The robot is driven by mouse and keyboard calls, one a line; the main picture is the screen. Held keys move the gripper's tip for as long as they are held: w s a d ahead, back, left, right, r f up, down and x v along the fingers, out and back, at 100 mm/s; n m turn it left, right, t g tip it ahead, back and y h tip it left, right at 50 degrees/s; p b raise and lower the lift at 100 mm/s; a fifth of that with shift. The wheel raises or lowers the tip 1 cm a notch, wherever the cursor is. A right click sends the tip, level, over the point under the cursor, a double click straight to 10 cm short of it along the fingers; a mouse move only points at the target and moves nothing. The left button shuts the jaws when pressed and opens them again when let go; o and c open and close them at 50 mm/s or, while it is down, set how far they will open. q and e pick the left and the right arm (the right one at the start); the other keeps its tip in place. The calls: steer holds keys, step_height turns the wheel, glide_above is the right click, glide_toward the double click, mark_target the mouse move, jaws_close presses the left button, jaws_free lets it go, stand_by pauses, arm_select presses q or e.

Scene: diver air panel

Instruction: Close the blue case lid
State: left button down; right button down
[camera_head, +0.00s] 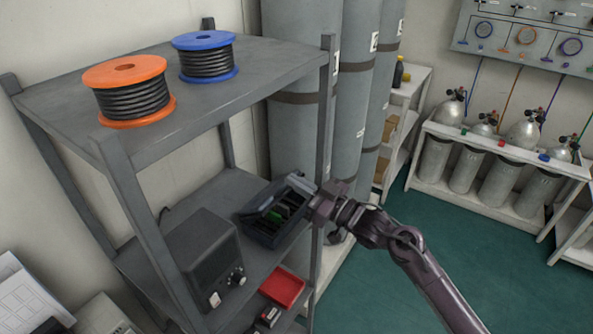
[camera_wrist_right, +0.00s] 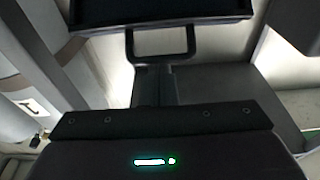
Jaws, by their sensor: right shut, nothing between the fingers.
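The dark blue-grey case (camera_head: 272,232) sits on the middle shelf of the grey rack and is open, with green and dark contents showing inside. Its lid (camera_head: 296,184) stands raised at the case's far side, tilted. My right gripper (camera_head: 318,204) is shut and empty at the case's right end, close to the lid; whether it touches is unclear. In the right wrist view, the shut fingers (camera_wrist_right: 155,85) point at a dark U-shaped handle (camera_wrist_right: 162,57) below a dark panel, which looks like part of the case. My left gripper is not in view.
A dark box with knobs (camera_head: 205,255) stands left of the case. A red tray (camera_head: 283,287) lies in front, lower down. A rack post (camera_head: 326,110) rises beside my right gripper. Cable spools (camera_head: 128,92) sit on the top shelf (camera_head: 190,105). Tall grey cylinders (camera_head: 345,90) stand behind.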

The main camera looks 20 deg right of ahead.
steer(key=shift+f, duration=0.3)
steer(key=s+d+f+t+y+b, duration=0.1)
steer(key=f+b, duration=0.3)
steer(key=b, duration=0.4)
steer(key=s+d+f+t+y+b, duration=0.1)
steer(key=s+f+t+y+b, duration=0.1)
steer(key=b, duration=0.7)
steer(key=shift+s+d+f+t+y+b, duration=0.25)
steer(key=shift+f+t+y, duration=0.25)
steer(key=shift+f+t, duration=0.85)
steer(key=shift+f+g, duration=0.45)
